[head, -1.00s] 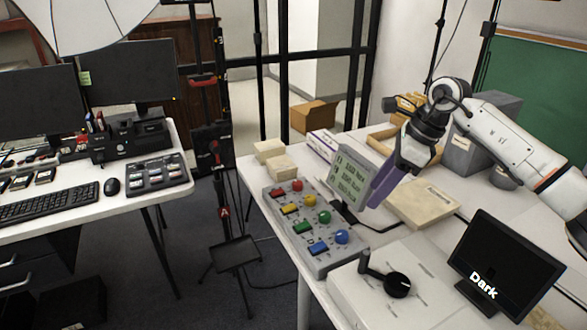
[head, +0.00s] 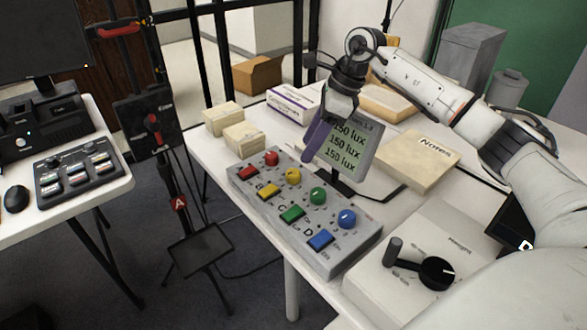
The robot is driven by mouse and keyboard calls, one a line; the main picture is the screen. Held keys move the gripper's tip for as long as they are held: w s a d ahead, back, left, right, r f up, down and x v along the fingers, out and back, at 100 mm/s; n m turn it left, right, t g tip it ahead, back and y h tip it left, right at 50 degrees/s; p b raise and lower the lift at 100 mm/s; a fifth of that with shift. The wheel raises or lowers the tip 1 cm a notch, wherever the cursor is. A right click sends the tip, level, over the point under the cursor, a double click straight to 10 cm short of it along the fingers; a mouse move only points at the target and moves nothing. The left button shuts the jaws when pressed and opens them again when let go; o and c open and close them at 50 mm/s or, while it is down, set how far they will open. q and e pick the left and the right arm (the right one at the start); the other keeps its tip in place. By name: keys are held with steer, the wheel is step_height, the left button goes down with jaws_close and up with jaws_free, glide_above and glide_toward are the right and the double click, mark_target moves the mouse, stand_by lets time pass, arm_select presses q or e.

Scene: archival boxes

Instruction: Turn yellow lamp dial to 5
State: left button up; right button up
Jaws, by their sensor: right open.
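The grey control box (head: 335,232) on the white table carries red, yellow, green and blue round dials in a row, with matching square buttons. The yellow dial (head: 293,175) is second from the far end, beside the yellow button (head: 269,191). Its pointer setting is too small to read. My right gripper (head: 322,132) is open, pointing down above and beyond the box, apart from the dials. A long purple piece shows at its end. Behind it a screen (head: 349,150) shows several "150 lux" lines, partly covered by the gripper. My left gripper is not in view.
Two cream boxes (head: 245,138) stand left of the control box's far end. A box marked "Notes" (head: 419,162) lies right of the screen. A white unit with a black crank knob (head: 437,273) stands near the front. A dark screen (head: 510,222) is partly behind my arm.

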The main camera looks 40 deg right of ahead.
mark_target(294, 172)
steer(key=x, duration=0.8)
steer(key=shift+w+a+f, duration=0.1)
steer(key=shift+f, duration=0.2)
steer(key=c, duration=1)
